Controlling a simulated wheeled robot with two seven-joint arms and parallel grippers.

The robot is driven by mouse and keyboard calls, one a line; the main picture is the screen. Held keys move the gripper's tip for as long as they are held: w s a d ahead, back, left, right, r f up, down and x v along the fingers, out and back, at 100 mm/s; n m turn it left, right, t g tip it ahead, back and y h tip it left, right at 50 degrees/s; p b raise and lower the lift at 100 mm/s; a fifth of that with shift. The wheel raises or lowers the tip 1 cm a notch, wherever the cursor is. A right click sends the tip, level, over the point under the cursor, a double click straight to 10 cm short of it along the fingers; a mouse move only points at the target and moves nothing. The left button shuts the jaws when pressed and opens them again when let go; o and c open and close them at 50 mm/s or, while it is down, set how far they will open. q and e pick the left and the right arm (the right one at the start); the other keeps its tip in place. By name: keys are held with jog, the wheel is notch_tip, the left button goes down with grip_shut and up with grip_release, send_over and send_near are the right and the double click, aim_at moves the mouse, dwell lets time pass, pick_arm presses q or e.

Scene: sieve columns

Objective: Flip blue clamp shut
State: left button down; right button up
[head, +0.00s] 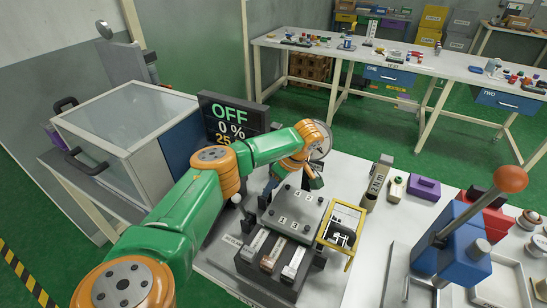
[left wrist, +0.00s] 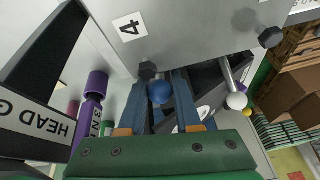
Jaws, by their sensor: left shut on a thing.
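The blue clamp shows in the left wrist view as a round blue knob (left wrist: 160,92), next to a dark bolt at the edge of a grey plate with a "4" label. My left gripper (left wrist: 165,100) is shut on this knob, with one finger on each side. In the head view the grey numbered plate (head: 293,210) lies on top of the sieve stand. My left arm reaches over to its far side, where the gripper and the blue clamp are mostly hidden. My right gripper is not in view.
A white-knobbed lever (left wrist: 236,101) is beside the gripper. A yellow frame (head: 342,232) stands right of the plate, and labelled blocks (head: 271,254) sit in front. A blue press (head: 455,245) with an orange-balled lever is further right. A display reading OFF (head: 232,115) stands behind my arm.

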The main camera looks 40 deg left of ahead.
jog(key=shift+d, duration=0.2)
pick_arm(q)
jog(key=c, duration=0.6)
grip_release()
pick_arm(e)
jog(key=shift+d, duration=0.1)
pick_arm(q)
jog(key=b+v, duration=0.1)
jog(key=v, duration=0.6)
jog(key=shift+d, duration=0.1)
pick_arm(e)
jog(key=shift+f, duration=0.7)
